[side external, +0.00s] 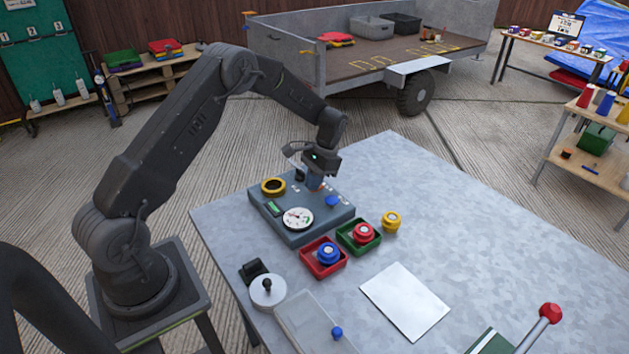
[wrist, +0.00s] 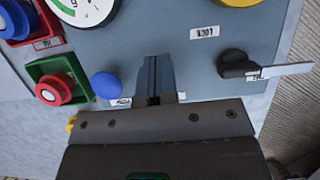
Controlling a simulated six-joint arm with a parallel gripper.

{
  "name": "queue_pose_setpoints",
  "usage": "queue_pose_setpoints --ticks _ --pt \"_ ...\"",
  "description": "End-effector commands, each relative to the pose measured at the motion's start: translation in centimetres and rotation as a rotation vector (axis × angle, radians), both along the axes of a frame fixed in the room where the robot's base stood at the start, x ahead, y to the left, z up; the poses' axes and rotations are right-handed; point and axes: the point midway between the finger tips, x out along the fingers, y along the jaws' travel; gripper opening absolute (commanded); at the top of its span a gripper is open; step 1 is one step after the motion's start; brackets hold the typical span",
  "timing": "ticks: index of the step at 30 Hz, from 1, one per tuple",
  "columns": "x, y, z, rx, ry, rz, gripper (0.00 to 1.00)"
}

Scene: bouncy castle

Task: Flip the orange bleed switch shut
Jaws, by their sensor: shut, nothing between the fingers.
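The blue-grey panel (side external: 310,229) lies on the metal table with its gauge, knobs and switches. The orange bleed switch (side external: 317,186) shows only as a small orange patch under my gripper (side external: 315,178) in the side view. In the wrist view my gripper (wrist: 153,65) is shut and empty, its fingers pointing at the panel (wrist: 195,60) between the blue knob and the black lever. The orange switch is hidden there behind the fingers. I cannot tell whether the fingers touch it or which way it is tilted.
Close by on the panel are a blue knob (wrist: 106,85), a black lever (wrist: 240,65), a gauge (side external: 298,217) and a yellow ring (side external: 273,186). A red tray (side external: 323,269) and a green tray (side external: 344,238) stand in front. The table's far right is clear.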

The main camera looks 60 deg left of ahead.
Motion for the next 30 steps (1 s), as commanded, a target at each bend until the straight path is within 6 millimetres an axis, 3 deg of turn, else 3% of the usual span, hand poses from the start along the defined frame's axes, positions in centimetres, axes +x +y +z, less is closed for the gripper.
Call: queue_pose_setpoints --ticks 5,13,30 --pt "-0.9 0.0 -0.8 -0.001 -0.104 0.002 0.0" --pt "-0.7 0.0 -1.1 -0.002 -0.095 -0.002 0.0" --pt "1.3 -0.2 -0.6 -0.003 -0.106 -0.001 0.0"
